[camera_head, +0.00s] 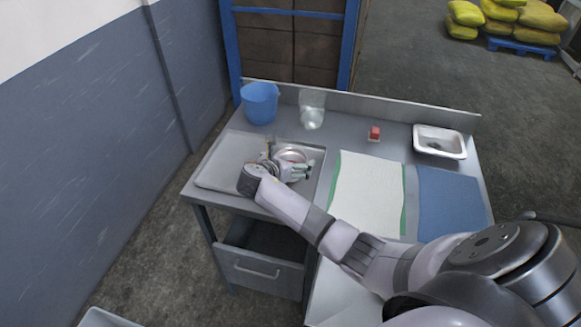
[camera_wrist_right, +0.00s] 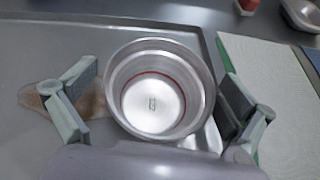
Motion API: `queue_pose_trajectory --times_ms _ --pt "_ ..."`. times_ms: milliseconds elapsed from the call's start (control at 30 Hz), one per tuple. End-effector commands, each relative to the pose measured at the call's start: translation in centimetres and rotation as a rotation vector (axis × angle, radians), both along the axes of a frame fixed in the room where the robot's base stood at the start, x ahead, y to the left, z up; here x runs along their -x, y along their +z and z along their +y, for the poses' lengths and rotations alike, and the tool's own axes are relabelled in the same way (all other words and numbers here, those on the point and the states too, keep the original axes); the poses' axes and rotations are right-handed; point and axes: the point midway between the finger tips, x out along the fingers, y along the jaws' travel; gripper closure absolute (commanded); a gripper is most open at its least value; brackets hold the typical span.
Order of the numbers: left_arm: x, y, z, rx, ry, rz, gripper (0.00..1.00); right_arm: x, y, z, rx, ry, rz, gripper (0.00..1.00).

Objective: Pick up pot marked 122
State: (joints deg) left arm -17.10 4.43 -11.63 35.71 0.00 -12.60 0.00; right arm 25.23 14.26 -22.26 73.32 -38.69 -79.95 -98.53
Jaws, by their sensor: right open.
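A round metal pot (camera_wrist_right: 158,75) with a dark red ring inside and a small mark on its floor stands in the sink tray (camera_head: 222,172). The mark is too small to read for certain. In the head view the pot (camera_head: 291,155) is partly hidden by my right gripper (camera_head: 285,169). In the right wrist view my right gripper (camera_wrist_right: 165,100) is open, with one finger on each side of the pot and gaps between the fingers and its wall. My left gripper is not in view.
A brown stain (camera_wrist_right: 40,96) lies left of the pot. A blue bucket (camera_head: 260,103) and a clear glass vessel (camera_head: 311,118) stand behind. A white-and-green cloth (camera_head: 366,190), a blue mat (camera_head: 450,203), a red block (camera_head: 375,132) and a white tub (camera_head: 440,141) are to the right.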

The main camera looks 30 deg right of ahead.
Motion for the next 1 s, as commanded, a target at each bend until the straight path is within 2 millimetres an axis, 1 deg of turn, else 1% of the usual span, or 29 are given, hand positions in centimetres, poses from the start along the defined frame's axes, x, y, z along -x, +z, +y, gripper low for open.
queue_pose_trajectory --times_ms 100,133,833,1000 --pt "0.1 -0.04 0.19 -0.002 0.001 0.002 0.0 0.0 0.0 0.02 0.0 0.0 0.0 0.0" --pt "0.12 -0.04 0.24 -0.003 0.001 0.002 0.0 0.01 0.0 0.04 0.0 0.0 0.0 0.01" --pt "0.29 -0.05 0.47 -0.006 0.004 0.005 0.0 0.03 -0.01 0.08 0.0 0.0 0.001 0.48" --pt "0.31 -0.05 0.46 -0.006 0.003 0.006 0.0 0.01 0.02 0.07 0.0 0.0 0.001 0.48"
